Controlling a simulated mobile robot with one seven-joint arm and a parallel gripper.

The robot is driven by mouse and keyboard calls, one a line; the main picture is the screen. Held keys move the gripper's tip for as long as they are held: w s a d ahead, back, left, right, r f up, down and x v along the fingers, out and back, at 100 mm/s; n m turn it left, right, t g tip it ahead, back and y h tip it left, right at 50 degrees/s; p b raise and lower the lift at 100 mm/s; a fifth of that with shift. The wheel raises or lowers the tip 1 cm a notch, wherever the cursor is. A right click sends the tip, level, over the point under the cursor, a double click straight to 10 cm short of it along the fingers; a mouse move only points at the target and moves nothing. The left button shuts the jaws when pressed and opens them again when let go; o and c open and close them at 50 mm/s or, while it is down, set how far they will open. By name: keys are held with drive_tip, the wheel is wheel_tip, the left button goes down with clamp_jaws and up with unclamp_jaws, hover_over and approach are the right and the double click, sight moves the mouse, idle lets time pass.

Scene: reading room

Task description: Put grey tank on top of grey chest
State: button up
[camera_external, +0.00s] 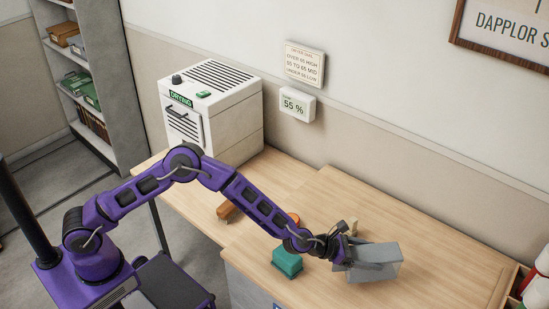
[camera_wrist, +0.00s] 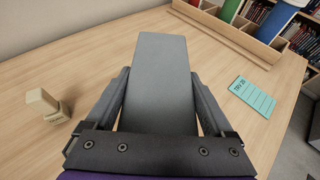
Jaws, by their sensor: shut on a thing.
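A plain grey box, which I take for the grey tank (camera_external: 376,257), is at the right part of the wooden table. My gripper (camera_external: 345,255) is shut on it from the left side. In the wrist view the grey tank (camera_wrist: 162,85) lies between the two fingers of my gripper (camera_wrist: 160,110), its long flat top running away from me. I cannot tell whether it touches the table. A pale grey-white cabinet with vents and a green label (camera_external: 215,110), the likeliest grey chest, stands at the back left. Its top holds a dark knob and a small green piece.
A teal block (camera_external: 287,262) and a brown-orange item (camera_external: 228,211) lie on the table (camera_external: 440,220). A small wooden piece (camera_wrist: 45,105) stands left of my gripper, a teal card (camera_wrist: 252,95) lies right. A wooden rack with coloured cylinders (camera_wrist: 265,30) is beyond. Shelves (camera_external: 90,80) stand left.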

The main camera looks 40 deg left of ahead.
drive_tip(key=shift+f, duration=1.8)
drive_tip(key=shift+f+b, duration=0.2)
drive_tip(key=shift+b, duration=0.25)
drive_tip(key=o, duration=1.2)
drive_tip(key=shift+r, duration=0.15)
drive_tip(key=shift+r+p, duration=0.15)
drive_tip(key=shift+p, duration=0.2)
drive_tip(key=v, duration=1.2)
